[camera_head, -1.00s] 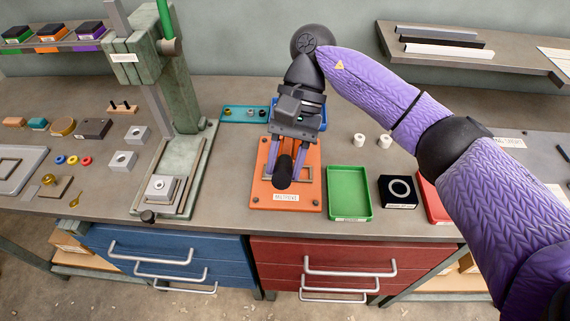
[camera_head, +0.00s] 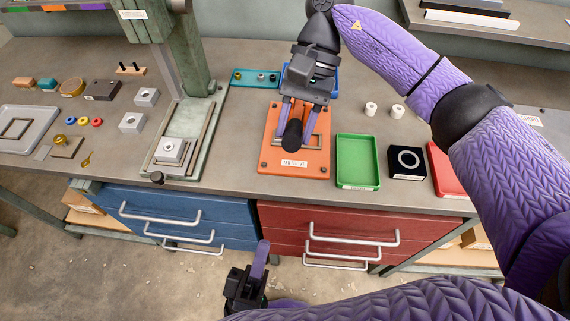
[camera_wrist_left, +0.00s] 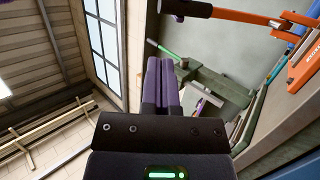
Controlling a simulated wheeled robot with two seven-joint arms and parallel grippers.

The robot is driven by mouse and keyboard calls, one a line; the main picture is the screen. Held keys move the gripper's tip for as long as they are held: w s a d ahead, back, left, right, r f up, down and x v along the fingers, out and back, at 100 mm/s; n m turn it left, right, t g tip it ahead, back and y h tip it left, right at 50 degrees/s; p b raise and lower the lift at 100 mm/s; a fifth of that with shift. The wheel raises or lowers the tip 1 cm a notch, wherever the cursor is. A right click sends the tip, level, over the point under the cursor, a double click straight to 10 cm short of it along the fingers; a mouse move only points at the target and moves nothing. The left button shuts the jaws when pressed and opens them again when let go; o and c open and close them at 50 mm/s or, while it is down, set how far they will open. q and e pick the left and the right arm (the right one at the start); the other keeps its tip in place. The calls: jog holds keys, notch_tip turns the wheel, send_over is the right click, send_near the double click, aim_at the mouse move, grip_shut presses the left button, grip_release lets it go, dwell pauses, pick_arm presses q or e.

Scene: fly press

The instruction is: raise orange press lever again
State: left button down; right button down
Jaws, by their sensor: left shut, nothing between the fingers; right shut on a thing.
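The orange press (camera_head: 267,152) stands on the bench, with a labelled orange base. The black lever handle (camera_head: 292,136) points towards me above the base. My right gripper (camera_head: 298,122) is shut on the lever handle from above; its palm hides much of the press behind. In the left wrist view the orange lever (camera_wrist_left: 242,15) crosses the top, with its dark grip (camera_wrist_left: 190,9) at the left end. My left gripper (camera_head: 262,250) is low in front of the drawers, away from the press. Its purple fingers (camera_wrist_left: 161,65) are together and empty.
A green tray (camera_head: 342,178), a black block with a ring (camera_head: 394,174) and a red tray (camera_head: 438,160) sit right of the press. The green fly press (camera_head: 196,70) stands left. Below are blue drawers (camera_head: 180,205) and red drawers (camera_head: 290,217).

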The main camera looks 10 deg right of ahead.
pick_arm(q)
jog(key=x, duration=1.3)
jog(key=shift+w+r, duration=0.15)
jog(key=shift+r, duration=0.05)
jog(key=shift+d, duration=0.1)
jog(key=shift+w+d+r, duration=0.1)
jog(key=shift+w+r, duration=0.2)
jog(key=shift+r, duration=0.2)
jog(key=shift+w+r, duration=0.25)
jog(key=shift+r, duration=0.2)
pick_arm(e)
jog(key=shift+f, duration=0.1)
jog(key=shift+c, duration=1.6)
grip_release()
pick_arm(q)
jog(key=shift+f, duration=0.1)
